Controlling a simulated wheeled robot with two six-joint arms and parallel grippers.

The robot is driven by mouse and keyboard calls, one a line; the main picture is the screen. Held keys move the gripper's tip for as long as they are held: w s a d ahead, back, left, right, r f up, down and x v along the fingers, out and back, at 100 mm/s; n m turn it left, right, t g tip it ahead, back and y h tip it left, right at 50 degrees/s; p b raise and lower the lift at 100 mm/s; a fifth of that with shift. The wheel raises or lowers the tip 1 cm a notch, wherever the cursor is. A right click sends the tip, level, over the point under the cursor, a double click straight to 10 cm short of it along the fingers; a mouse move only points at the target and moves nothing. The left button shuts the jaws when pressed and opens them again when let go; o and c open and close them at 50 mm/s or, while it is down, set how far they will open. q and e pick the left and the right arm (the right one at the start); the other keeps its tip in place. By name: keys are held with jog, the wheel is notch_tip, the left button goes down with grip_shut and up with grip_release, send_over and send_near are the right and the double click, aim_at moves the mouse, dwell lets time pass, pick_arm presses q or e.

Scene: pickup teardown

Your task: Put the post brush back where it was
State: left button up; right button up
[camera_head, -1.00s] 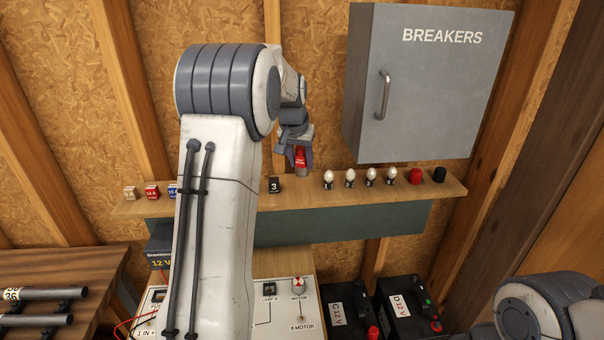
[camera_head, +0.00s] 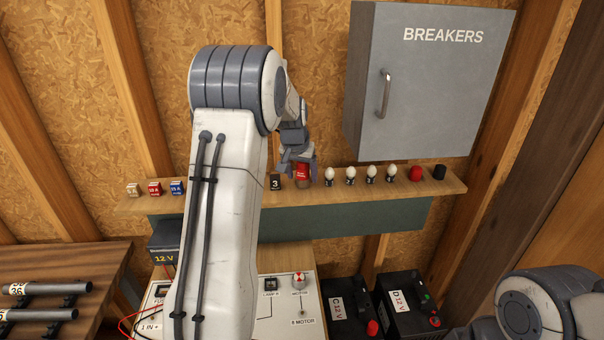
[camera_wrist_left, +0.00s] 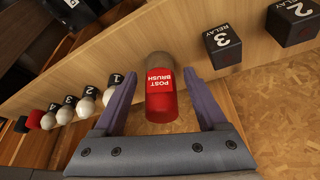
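The post brush (camera_head: 302,172), a red cylinder with a brownish-grey end, stands on the wooden shelf (camera_head: 450,187), between the black relay 3 block (camera_head: 275,182) and the row of white bulbs. It also shows in the left wrist view (camera_wrist_left: 161,100), label readable. My left gripper (camera_head: 299,166) is at the brush, one finger on each side. In the left wrist view, narrow gaps show between the brush and the fingers (camera_wrist_left: 162,74), so it is open around the brush. My right gripper is out of view; only part of the right arm shows at the lower right.
White bulbs (camera_head: 351,174), a red cap (camera_head: 416,173) and a black cap (camera_head: 439,172) stand to the right on the shelf. Fuse blocks (camera_head: 154,188) stand at its left. The grey breaker cabinet (camera_head: 425,90) hangs above. Relay blocks (camera_wrist_left: 222,44) are close beside the gripper.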

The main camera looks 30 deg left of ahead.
pick_arm(q)
jog(key=shift+r, duration=0.25)
jog(key=shift+s+r, duration=0.1)
jog(key=shift+r, duration=0.2)
jog(key=b+v, duration=0.3)
jog(key=v, duration=0.7)
jog(key=s+d+f+m+h, duration=0.1)
jog(key=s+d+m, duration=0.15)
jog(key=d, duration=0.55)
jog(key=s+d+f+m+g, duration=0.1)
jog(key=s+d+f, duration=0.1)
jog(key=s+d, duration=0.35)
jog(key=s+d+f+m+h, duration=0.1)
jog(key=d, duration=0.8)
jog(key=s+d+f+m+g, duration=0.1)
jog(key=s+d+f, duration=0.3)
jog(key=s, duration=0.7)
jog(key=s+d+f+m+g, duration=0.2)
jog(key=s+d+f+m, duration=0.2)
jog(key=s, duration=0.8)
jog(key=shift+s+d+m, duration=0.2)
jog(key=shift+d+m, duration=0.15)
jog(key=shift+d, duration=0.35)
